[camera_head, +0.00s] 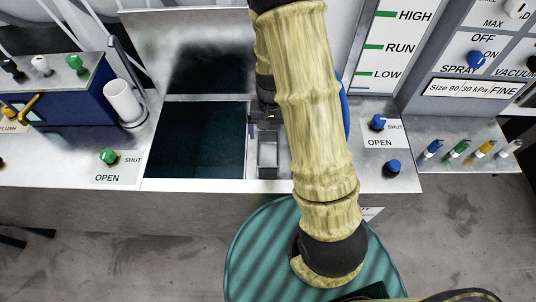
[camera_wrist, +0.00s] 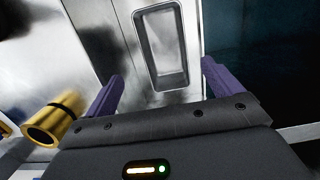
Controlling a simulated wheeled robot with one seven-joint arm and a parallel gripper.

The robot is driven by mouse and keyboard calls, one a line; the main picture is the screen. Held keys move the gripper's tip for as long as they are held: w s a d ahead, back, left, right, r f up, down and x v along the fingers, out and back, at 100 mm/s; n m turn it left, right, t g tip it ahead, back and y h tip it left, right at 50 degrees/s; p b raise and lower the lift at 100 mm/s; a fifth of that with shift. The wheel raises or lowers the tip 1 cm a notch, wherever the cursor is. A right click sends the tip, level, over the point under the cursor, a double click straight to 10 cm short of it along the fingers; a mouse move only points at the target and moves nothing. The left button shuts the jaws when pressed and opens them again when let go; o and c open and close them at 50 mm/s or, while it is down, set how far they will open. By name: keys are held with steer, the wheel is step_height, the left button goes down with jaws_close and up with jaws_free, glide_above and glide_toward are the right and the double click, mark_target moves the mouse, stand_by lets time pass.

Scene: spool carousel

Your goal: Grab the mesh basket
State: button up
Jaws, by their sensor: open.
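My gripper (camera_wrist: 160,84) shows in the wrist view as two purple fingers, spread apart with nothing held between them. In the head view it (camera_head: 266,118) is partly hidden by my arm, above the counter right of the dark tank. A small grey open-topped rectangular container (camera_head: 267,153) sits just in front of it there. The wrist view shows a rounded rectangular metal frame (camera_wrist: 141,50) beyond and between the fingertips, apparently the same thing. No mesh texture can be made out, so I cannot tell whether this is the mesh basket.
A dark square tank (camera_head: 195,140) with a raised lid lies to the left. A green knob (camera_head: 108,155), blue knobs (camera_head: 378,122) and a white cylinder (camera_head: 122,101) stand on the counter. A teal round drum (camera_head: 250,255) is below the front edge. A yellow tube (camera_wrist: 47,125) lies near the left finger.

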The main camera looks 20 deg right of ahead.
glide_toward(268, 160)
steer(key=shift+s+d+r, duration=0.1)
steer(key=shift+s+d, duration=0.2)
steer(key=shift+d, duration=0.05)
steer(key=shift+s+a+f, duration=0.1)
steer(key=shift+a+f, duration=0.1)
steer(key=shift+f, duration=1.1)
steer(key=shift+a+f, duration=0.2)
steer(key=shift+f, duration=1.1)
steer(key=c, duration=1.1)
steer(key=shift+r, duration=0.1)
